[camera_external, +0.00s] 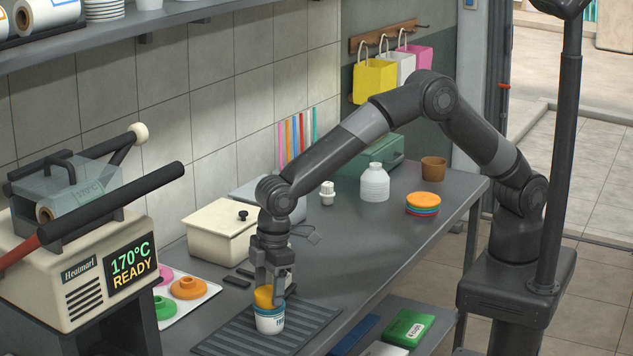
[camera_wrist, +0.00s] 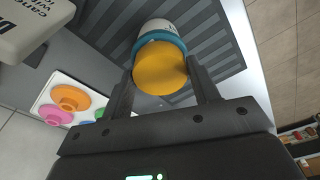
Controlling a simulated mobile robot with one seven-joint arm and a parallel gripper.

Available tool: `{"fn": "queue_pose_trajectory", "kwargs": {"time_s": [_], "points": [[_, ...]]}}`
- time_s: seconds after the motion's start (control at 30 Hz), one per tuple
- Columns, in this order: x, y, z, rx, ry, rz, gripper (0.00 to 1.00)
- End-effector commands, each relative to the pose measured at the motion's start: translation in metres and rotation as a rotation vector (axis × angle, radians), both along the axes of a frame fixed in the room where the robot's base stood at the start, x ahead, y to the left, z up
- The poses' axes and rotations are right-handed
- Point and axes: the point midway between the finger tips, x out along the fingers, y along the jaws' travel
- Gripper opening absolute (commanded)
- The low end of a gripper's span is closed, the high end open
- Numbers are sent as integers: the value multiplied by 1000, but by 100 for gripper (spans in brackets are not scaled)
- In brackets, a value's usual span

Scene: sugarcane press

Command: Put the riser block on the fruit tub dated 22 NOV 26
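An orange round block (camera_wrist: 160,68), which I take as the riser block, is between the fingertips of my gripper (camera_wrist: 161,72). The fingers sit close against its two sides. Below it is a white tub (camera_wrist: 158,27) with a blue-teal rim and print too small to read, so I cannot tell its date. In the external view the orange block (camera_external: 264,297) is right over the tub (camera_external: 270,322), apparently touching its top. The tub stands upright on a dark ribbed mat (camera_external: 236,338). My gripper (camera_external: 272,284) points down from above.
A white tray (camera_external: 205,291) with pink, orange and green knobbed discs lies left of the tub. A cream lidded box (camera_external: 217,232) stands behind it. The heat sealer (camera_external: 85,270) reads 170°C READY. A white bottle (camera_external: 374,184) and stacked coloured lids (camera_external: 424,201) stand farther along the counter.

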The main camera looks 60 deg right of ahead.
Motion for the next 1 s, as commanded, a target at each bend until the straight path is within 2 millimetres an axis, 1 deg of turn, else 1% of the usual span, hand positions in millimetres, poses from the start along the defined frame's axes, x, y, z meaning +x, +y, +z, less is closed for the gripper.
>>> {"fn": "queue_pose_trajectory", "kwargs": {"time_s": [0.03,0.23,0.47,0.57,0.67,1.0], "points": [[0,0,1,0,0,0,60],[0,0,1,1,0,0,76],[0,0,1,1,0,0,76],[0,0,7,3,-1,0,76],[0,-1,21,3,-1,0,76],[-4,-9,92,4,-2,-1,76]]}}
